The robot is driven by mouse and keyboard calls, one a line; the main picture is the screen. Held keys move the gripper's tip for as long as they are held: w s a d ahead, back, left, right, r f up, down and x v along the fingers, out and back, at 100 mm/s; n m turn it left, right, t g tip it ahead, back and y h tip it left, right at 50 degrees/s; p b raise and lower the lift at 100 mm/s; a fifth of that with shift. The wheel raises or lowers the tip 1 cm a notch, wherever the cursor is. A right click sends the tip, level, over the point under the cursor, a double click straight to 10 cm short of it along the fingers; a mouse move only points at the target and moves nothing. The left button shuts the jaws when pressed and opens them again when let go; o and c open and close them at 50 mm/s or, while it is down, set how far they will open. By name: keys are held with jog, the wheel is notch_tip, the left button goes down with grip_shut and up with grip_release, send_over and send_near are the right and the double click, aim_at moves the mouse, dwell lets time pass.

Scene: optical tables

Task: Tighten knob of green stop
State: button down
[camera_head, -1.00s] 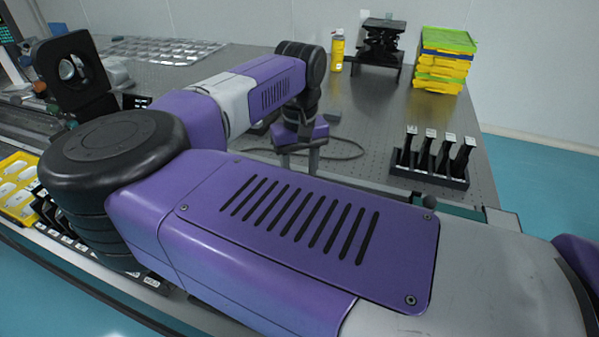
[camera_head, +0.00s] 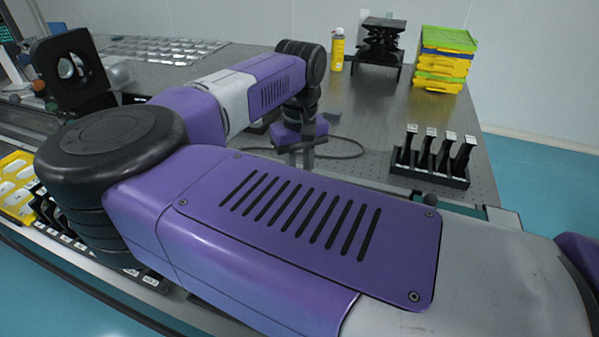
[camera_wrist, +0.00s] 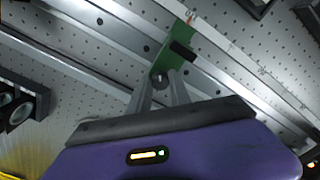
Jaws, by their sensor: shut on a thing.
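The green stop (camera_wrist: 178,48) shows in the wrist view, lying across a metal rail (camera_wrist: 130,50) on the perforated table. It has a black slot in its face. Its dark round knob (camera_wrist: 160,80) is at its near end. My gripper (camera_wrist: 161,84) has its two fingers shut on the knob, one on each side.
In the head view a rack of black holders (camera_head: 434,160) stands right of my arm. Farther back are stacked yellow and green trays (camera_head: 444,60), a black jack stand (camera_head: 380,45) and a yellow spray can (camera_head: 337,50). A cable (camera_head: 345,148) lies on the table.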

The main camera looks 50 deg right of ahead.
jog(key=n+b, duration=0.2)
jog(key=n, duration=0.2)
jog(key=n+b, duration=0.1)
jog(key=n, duration=0.2)
jog(key=shift+d+n, duration=0.1)
jog(key=shift+n, duration=0.2)
jog(key=n+b, duration=0.2)
jog(key=n, duration=0.5)
jog(key=shift+w+b, duration=0.1)
jog(key=shift+b, duration=0.2)
jog(key=n+b, duration=0.1)
jog(key=n, duration=0.3)
jog(key=n+b, duration=0.1)
jog(key=n, duration=0.2)
jog(key=shift+n, duration=0.3)
jog(key=n, duration=0.3)
jog(key=shift+w+b, duration=0.1)
jog(key=shift+b, duration=0.25)
jog(key=shift+n+b, duration=0.45)
jog(key=shift+n, duration=1.65)
jog(key=c, duration=1.2)
grip_release()
